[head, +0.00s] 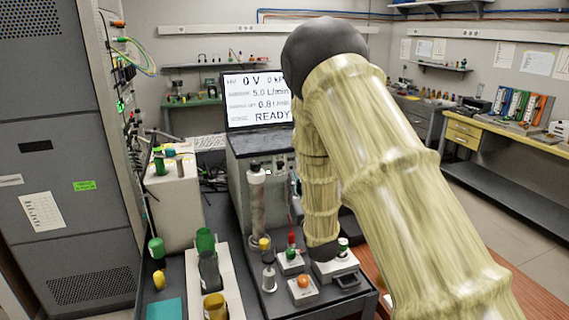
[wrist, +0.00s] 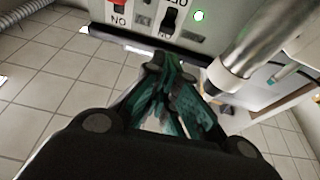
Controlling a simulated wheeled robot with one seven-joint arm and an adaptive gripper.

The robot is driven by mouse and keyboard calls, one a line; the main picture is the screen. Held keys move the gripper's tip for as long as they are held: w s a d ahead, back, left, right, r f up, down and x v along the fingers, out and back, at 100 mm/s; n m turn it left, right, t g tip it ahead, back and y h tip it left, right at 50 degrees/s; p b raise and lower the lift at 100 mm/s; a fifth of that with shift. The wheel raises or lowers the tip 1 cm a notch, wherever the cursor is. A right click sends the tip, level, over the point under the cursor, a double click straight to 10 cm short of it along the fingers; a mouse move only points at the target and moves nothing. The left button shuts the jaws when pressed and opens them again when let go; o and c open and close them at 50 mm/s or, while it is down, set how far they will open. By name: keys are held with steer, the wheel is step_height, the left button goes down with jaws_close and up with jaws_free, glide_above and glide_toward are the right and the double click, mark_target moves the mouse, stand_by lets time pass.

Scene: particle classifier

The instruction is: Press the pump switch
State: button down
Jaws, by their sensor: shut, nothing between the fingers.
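In the wrist view a pale panel shows upside down at the top, with a black rocker switch (wrist: 170,18) and a red switch (wrist: 120,5) beside it, each with an ON mark. Any pump label is unreadable, so I cannot tell for certain which one is the pump switch. In the head view my arm hides the gripper and switches.
A metal cylinder (wrist: 262,48) stands out close to the right of my fingers in the wrist view. In the head view a monitor (head: 257,98) reads 0 V and READY. Jars, including a green one (head: 205,240), and small button boxes (head: 303,290) crowd the bench.

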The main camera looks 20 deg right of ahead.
mark_target(281, 164)
steer(key=shift+p+x, duration=1.9)
steer(key=shift+x, duration=3.2)
steer(key=shift+a, duration=0.15)
step_height(281, 164, down, 3)
steer(key=b, duration=0.3)
steer(key=shift+r, duration=0.1)
steer(key=shift+s, duration=0.15)
